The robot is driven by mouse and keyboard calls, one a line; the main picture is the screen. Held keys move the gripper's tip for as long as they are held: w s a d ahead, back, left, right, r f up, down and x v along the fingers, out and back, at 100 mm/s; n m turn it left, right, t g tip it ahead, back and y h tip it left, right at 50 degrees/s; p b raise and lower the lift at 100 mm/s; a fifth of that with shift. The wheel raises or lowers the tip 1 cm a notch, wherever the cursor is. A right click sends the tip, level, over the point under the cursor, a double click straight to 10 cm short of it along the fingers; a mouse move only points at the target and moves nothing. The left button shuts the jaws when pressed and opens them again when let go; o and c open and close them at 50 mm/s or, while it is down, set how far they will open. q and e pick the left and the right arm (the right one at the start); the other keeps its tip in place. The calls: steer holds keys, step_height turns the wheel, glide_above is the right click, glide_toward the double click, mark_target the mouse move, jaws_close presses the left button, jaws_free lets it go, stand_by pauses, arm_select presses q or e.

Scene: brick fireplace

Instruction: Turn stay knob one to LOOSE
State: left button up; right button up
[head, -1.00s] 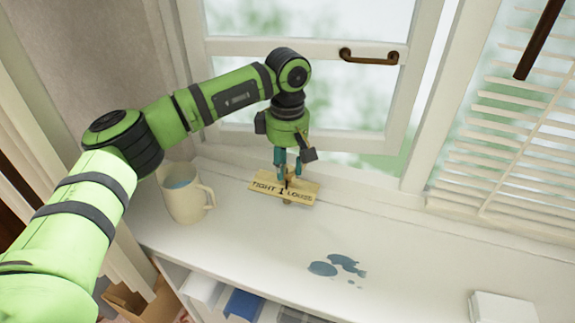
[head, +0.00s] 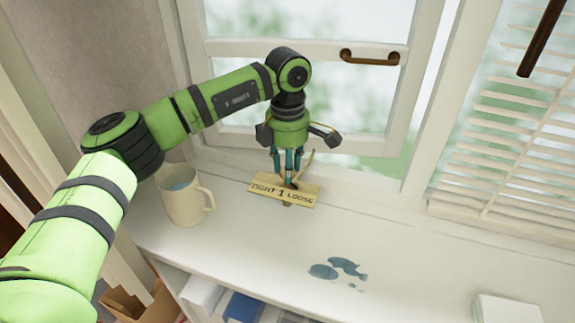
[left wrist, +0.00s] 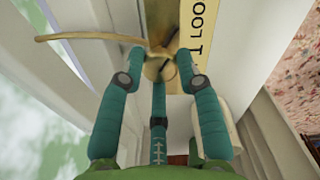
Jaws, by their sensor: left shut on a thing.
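A tan plate (head: 268,194) lettered "TIGHT 1 LOOSE" lies on the white sill by the window; part of it shows in the left wrist view (left wrist: 196,35). My left gripper (head: 287,180) points down at the plate's window side. In the left wrist view its teal fingers (left wrist: 160,72) are closed around the brass stay knob (left wrist: 153,70). A dark line shows on the knob's top, but I cannot tell which word it points to. The fingers hide most of the knob in the head view. My right gripper is not in view.
A cream mug (head: 184,203) stands left of the plate. The thin brass stay (left wrist: 90,36) runs beside the fingers. The open window frame (head: 350,147) is close behind. A blue spill (head: 340,268) and a white block (head: 505,310) lie on the sill, with clear room between.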

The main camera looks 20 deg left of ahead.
arm_select(q)
steer(key=shift+n, duration=0.3)
steer(key=o, duration=1.1)
steer(key=shift+o, duration=0.2)
step_height(320, 180, up, 12)
